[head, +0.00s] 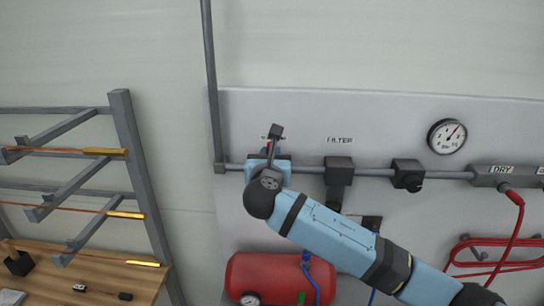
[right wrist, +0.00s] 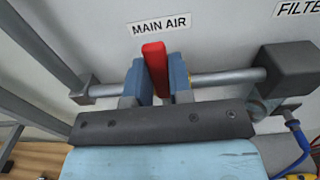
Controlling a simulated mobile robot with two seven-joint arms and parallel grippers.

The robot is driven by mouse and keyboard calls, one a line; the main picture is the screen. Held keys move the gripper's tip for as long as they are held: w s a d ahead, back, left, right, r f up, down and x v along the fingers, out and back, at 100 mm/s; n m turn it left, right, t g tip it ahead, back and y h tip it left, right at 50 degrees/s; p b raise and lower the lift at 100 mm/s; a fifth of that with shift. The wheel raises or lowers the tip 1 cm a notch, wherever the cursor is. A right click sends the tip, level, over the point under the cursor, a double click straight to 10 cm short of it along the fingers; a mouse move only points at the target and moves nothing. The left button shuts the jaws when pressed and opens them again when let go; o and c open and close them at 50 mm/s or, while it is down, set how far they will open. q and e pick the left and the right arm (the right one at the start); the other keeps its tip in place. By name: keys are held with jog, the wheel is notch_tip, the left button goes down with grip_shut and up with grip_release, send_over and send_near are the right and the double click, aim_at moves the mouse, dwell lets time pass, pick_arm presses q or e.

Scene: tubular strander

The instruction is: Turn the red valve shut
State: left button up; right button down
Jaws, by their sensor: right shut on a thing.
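The red valve handle (right wrist: 155,62) sits on the grey pipe (right wrist: 215,80) under the MAIN AIR label. It stands roughly upright in the right wrist view, crossing the line of the pipe. My right gripper (right wrist: 157,78) has its two blue fingers on either side of the handle and is shut on it. In the head view my right gripper (head: 268,162) is at the left end of the pipe, and my own wrist hides most of the handle there. The valve body is mostly hidden behind the fingers. My left gripper is in neither view.
To the right along the pipe are the filter (head: 339,172), a dark regulator (head: 407,174) and the DRY block (head: 502,172) with a red hose (head: 516,225). A gauge (head: 447,136) hangs above. A red tank (head: 270,280) is below; a rack (head: 135,150) stands left.

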jog(key=c, duration=1)
grip_release()
jog(key=s+b, duration=0.3)
jog(key=s, duration=1)
jog(key=shift+s, duration=0.35)
